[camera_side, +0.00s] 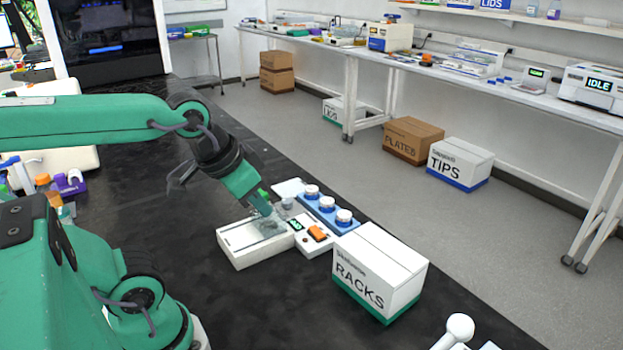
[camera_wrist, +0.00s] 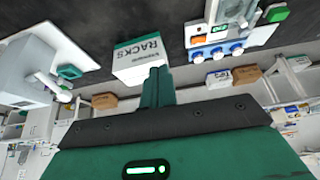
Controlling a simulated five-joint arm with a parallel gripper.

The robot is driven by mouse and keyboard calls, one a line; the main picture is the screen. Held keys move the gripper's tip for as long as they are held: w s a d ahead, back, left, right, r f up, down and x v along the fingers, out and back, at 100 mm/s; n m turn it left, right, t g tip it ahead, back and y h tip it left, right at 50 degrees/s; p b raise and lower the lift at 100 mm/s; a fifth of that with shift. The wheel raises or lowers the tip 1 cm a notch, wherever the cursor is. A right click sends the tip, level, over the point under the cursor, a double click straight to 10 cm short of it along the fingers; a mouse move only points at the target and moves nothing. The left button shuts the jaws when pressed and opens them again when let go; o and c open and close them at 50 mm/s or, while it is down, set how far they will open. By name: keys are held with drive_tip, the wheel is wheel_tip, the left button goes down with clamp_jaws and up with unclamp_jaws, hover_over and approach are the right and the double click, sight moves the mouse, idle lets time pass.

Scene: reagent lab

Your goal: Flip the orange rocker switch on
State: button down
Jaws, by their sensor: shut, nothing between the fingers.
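The orange rocker switch (camera_side: 317,233) sits on a small white unit (camera_side: 308,247), beside a lit green display (camera_side: 296,224). It also shows in the wrist view as an orange patch (camera_wrist: 197,41), up and to the right of my fingers. I cannot tell from its tilt which way it is set. My gripper (camera_side: 267,213) is shut and empty, pointing down beside the display, left of the switch in the side view. Its closed fingers also show in the wrist view (camera_wrist: 157,80). The exact gap between the fingertips and the unit is hard to judge.
A white RACKS box (camera_side: 392,258) stands close on the right. The dark bench (camera_side: 290,305) is clear in front.

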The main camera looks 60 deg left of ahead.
drive_tip(key=w+a+f+g, duration=0.1)
drive_tip(key=w+a+f, duration=0.2)
drive_tip(key=w+a, duration=0.3)
drive_tip(key=w+a+f+g+y, duration=0.1)
drive_tip(key=w+a+f, duration=0.3)
drive_tip(key=w, duration=0.7)
drive_tip(key=shift+a, duration=0.95)
hover_over(314, 228)
drive_tip(key=f, duration=0.8)
drive_tip(key=d+f, duration=0.1)
drive_tip(key=f, duration=0.2)
drive_tip(key=shift+s+f, duration=0.4)
drive_tip(key=shift+a+f, duration=0.2)
drive_tip(key=shift+f, duration=0.65)
drive_tip(key=shift+a+f, duration=0.15)
drive_tip(key=shift+f, duration=0.1)
